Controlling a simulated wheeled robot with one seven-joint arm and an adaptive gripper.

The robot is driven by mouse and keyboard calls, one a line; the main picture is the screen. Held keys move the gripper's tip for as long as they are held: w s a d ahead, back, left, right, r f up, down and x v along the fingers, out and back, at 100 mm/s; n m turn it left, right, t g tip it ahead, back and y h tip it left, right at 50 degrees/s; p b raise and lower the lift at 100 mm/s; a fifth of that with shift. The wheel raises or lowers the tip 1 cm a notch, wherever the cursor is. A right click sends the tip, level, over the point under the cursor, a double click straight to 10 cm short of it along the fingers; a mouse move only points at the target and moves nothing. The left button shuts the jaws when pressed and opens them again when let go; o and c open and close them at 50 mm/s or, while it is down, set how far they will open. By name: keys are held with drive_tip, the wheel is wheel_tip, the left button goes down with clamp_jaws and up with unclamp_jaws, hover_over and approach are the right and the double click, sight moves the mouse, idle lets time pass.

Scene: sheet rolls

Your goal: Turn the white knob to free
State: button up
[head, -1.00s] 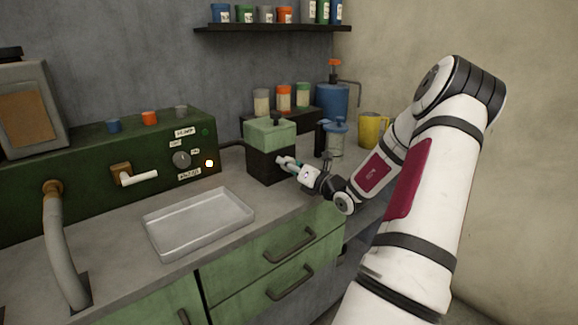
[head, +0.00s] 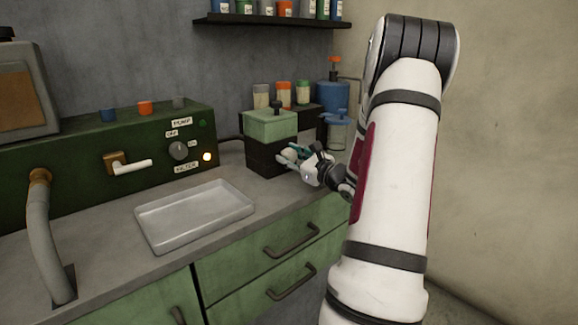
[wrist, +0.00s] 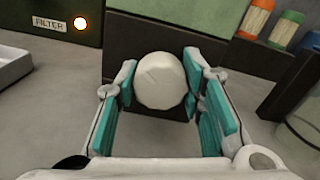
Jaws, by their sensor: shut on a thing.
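The white knob (wrist: 160,82) is a round, pale disc on the dark front of the box (head: 268,158) with a green top. A faint short line shows on its face in the wrist view. My gripper (wrist: 159,74) is shut on the knob, with one teal-padded finger on its left side and one on its right. In the head view my gripper (head: 295,157) is at the box's front right, and the knob is mostly hidden there. I cannot read any position label for the knob.
A metal tray (head: 195,212) lies on the counter left of the box. A green panel (head: 60,165) with a grey dial (head: 178,151), a white-handled lever (head: 131,166) and a lit lamp (head: 207,157) stands behind it. Jars and a blue container (head: 331,97) are behind the box.

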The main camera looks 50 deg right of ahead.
drive_tip(key=n+b, duration=0.3)
drive_tip(key=b, duration=0.2)
drive_tip(key=shift+f+n, duration=0.2)
drive_tip(key=shift+n, duration=0.2)
drive_tip(key=n+b, duration=0.3)
drive_tip(key=b, duration=0.2)
drive_tip(key=shift+n+b, duration=0.3)
drive_tip(key=shift+b, duration=0.1)
drive_tip(key=n+b, duration=0.3)
drive_tip(key=shift+r+n+b, duration=0.1)
drive_tip(key=shift+n+b, duration=0.2)
drive_tip(key=shift+b, duration=0.05)
drive_tip(key=n, duration=0.6)
drive_tip(key=shift+r, duration=0.1)
drive_tip(key=n, duration=0.6)
drive_tip(key=shift+n, duration=0.3)
drive_tip(key=o, duration=1.1)
drive_tip(key=shift+o, duration=0.2)
